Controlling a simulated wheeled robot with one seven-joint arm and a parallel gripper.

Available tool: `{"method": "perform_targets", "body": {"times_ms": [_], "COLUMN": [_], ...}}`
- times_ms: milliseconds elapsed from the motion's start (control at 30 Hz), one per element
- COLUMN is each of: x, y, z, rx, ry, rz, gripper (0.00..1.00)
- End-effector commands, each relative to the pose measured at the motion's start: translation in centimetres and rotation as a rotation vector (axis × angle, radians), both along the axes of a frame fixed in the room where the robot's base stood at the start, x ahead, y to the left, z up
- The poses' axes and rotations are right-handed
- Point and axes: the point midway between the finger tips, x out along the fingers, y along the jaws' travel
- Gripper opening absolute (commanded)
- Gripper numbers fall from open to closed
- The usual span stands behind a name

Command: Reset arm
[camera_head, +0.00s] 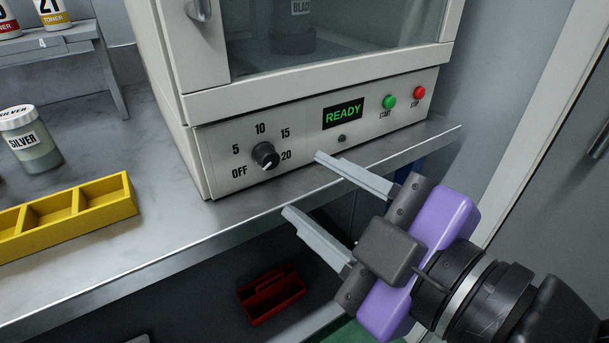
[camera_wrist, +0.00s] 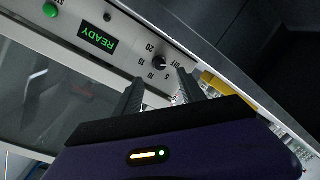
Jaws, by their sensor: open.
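My gripper (camera_head: 302,184) is open and empty in the head view, its two grey fingers pointing left toward the front panel of a white cabinet machine (camera_head: 195,110). The fingers are in front of the panel, to the right of and below the black dial (camera_head: 265,155). I cannot tell how far they are from it. The dial is marked OFF, 5, 10, 15 and 20. In the wrist view the dial (camera_wrist: 161,62) appears beyond the fingers (camera_wrist: 160,92). The display (camera_head: 343,114) reads READY in green.
A green START button (camera_head: 389,102) and red STOP button (camera_head: 419,92) are on the panel. A yellow divided tray (camera_head: 85,209) and a SILVER jar (camera_head: 31,140) stand on the metal bench (camera_head: 190,225). A red tray (camera_head: 271,296) is below. The bench edge runs under my gripper.

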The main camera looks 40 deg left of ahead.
Motion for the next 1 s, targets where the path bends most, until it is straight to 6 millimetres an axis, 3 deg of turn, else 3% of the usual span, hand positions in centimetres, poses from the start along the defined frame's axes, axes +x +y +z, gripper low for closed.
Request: {"method": "perform_targets", "body": {"times_ms": [567,767,900,1000], "x": [0.0,1.3,3.4,5.0], "y": [-0.1,-0.5,-2.4,-4.5], "z": [0.0,3.6,6.1,6.4], "rx": [0.006,0.175,0.358,0.491], "ry": [0.012,0.055,0.097,0.148], "rz": [-0.002,-0.063,-0.153,-0.229], "gripper": [0.47,0.47,0.47,0.47]}}
